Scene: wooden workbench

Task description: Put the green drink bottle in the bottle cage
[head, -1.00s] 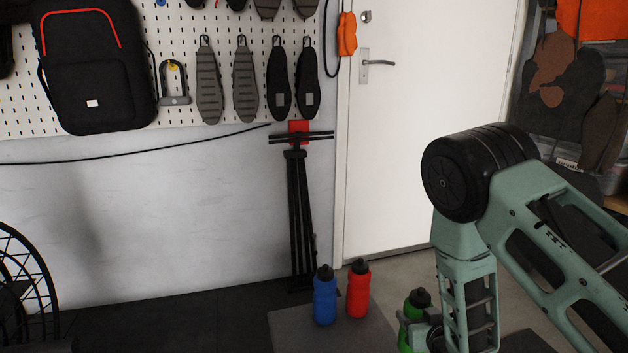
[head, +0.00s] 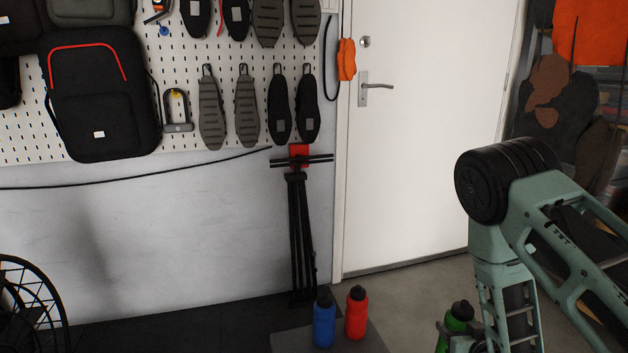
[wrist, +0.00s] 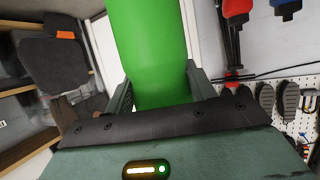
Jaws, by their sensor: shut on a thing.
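The green drink bottle (head: 457,316) has a black cap and shows at the lower right of the head view, upright and partly cut off by the lower edge. My gripper (wrist: 160,95) is shut on the green bottle, which also fills the upper middle of the wrist view (wrist: 150,45). The fingers sit on both sides of it. In the head view, my arm hides part of the bottle. I do not see the bottle cage in either view.
A blue bottle (head: 324,322) and a red bottle (head: 356,315) stand on a grey surface (head: 290,341) left of my gripper. A black folded stand (head: 299,235) leans by the wall. A spoked wheel (head: 35,305) is at lower left. A white door (head: 430,140) stands behind.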

